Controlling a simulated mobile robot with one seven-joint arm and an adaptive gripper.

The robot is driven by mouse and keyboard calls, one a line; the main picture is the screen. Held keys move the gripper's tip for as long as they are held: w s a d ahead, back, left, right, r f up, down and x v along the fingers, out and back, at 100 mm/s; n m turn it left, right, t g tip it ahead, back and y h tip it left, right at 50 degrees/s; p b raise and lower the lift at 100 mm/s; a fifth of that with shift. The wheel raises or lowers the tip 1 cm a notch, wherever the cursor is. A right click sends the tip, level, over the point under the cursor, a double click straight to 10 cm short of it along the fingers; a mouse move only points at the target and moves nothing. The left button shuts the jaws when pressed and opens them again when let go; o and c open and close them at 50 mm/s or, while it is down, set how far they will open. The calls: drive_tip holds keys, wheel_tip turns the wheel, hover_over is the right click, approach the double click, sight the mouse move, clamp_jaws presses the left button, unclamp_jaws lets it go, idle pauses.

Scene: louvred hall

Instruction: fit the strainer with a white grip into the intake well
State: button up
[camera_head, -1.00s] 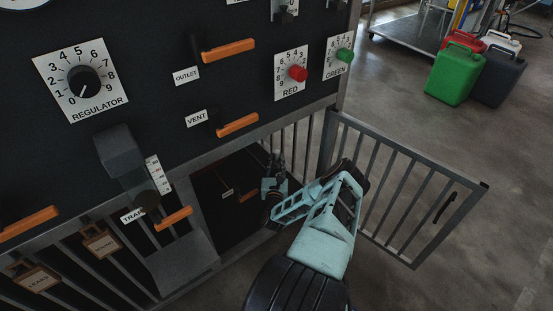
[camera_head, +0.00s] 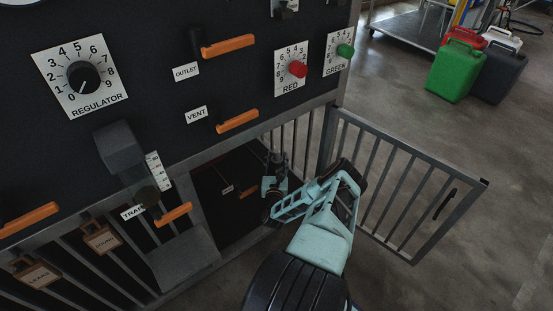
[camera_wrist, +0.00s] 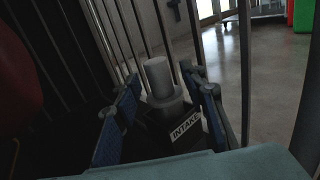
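In the wrist view, a pale grey-white upright cylinder (camera_wrist: 158,75), looking like the strainer's grip, rises from a wider grey collar (camera_wrist: 165,104). It stands beside a label reading INTAKE (camera_wrist: 186,128). The collar hides the well's mouth, so I cannot tell how deep anything sits. My gripper (camera_wrist: 161,80) has its blue-padded fingers on either side of the cylinder, with gaps visible; it looks open. In the head view my gripper (camera_head: 275,168) reaches into the dark opening low in the panel, and the strainer cannot be made out there.
A barred gate (camera_head: 405,185) stands open right of my arm. Vertical bars stand close behind the cylinder. Above the opening are orange levers such as the vent lever (camera_head: 238,121), and a grey ledge (camera_head: 183,260) lies to its left. Jerrycans, including a green one (camera_head: 455,72), stand far off.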

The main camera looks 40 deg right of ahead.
sight(276, 158)
drive_tip(key=shift+s+a+r+p, duration=0.6)
drive_tip(key=shift+r+p, duration=0.2)
drive_tip(key=shift+p, duration=0.05)
drive_tip(key=shift+s+a+r+p, duration=0.55)
drive_tip(key=shift+a+r+p, duration=0.05)
drive_tip(key=shift+r+p, duration=0.25)
drive_tip(key=shift+s+a+r+p, duration=0.6)
drive_tip(key=shift+r+p, duration=0.2)
drive_tip(key=shift+p, duration=0.05)
